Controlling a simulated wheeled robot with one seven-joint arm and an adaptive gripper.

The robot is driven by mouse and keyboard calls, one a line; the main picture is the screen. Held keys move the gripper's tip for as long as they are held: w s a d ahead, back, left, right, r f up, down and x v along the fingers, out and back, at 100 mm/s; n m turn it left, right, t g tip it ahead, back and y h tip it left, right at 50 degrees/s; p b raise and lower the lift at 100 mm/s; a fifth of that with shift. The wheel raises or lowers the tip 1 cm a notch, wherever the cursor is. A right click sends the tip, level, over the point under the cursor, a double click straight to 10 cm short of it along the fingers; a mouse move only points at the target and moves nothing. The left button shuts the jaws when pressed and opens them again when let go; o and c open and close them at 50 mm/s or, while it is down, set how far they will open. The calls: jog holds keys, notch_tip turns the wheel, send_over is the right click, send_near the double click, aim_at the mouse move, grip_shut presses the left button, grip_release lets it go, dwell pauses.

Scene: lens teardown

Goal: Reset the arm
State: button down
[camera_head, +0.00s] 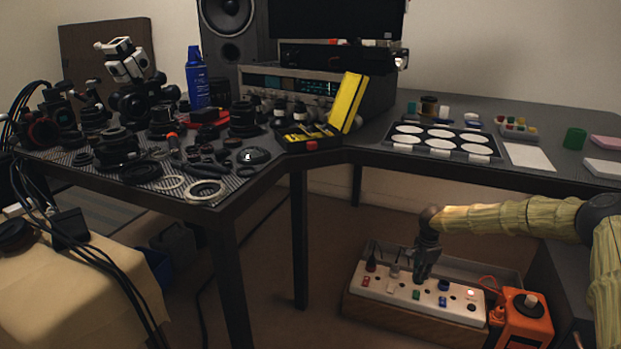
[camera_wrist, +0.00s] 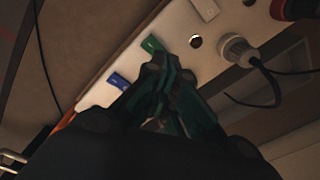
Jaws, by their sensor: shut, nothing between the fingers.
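My gripper (camera_head: 425,272) is over the white panel (camera_head: 373,285) of a low box in the head view, pointing down. In the wrist view my gripper (camera_wrist: 158,62) is shut with nothing between its fingertips. The fingertips are close to a green switch (camera_wrist: 151,44) on the panel. A blue switch (camera_wrist: 119,81) lies beside it. I cannot tell whether the fingertips touch the panel. My arm (camera_head: 510,219) reaches in from the right, in a yellowish sleeve.
An orange box (camera_head: 527,322) stands right of the panel. A plug with a cable (camera_wrist: 238,50) sits in the panel. The desk (camera_head: 270,205) above holds lens parts, a yellow case (camera_head: 347,103) and a tray of white discs (camera_head: 448,154).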

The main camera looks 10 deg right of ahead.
jog(key=s+a+f+n+t+h+p, duration=0.1)
jog(key=s+a+f+n+t+h, duration=0.1)
jog(key=s+a+f+n, duration=0.6)
jog(key=s+a+f+n+t+h+p, duration=0.15)
jog(key=s+a+f, duration=0.35)
jog(key=s+a, duration=0.75)
jog(key=s+a+r+n+g+y+p, duration=0.1)
jog(key=s+a+r+n, duration=0.15)
jog(key=s, duration=0.85)
jog(key=s+a+r+n+g+y, duration=0.1)
jog(key=s+a+n+y, duration=0.15)
jog(key=s, duration=0.85)
jog(key=s+a+r+n+g+p, duration=0.1)
jog(key=s+a+n+g, duration=0.15)
jog(key=s, duration=0.85)
notch_tip(320, 180, up, 38)
jog(key=t+p, duration=0.1)
jog(key=p, duration=3.6)
jog(key=shift+w+f+n, duration=0.25)
jog(key=shift+w+n, duration=0.15)
jog(key=shift+w, duration=0.05)
jog(key=shift+s, duration=0.1)
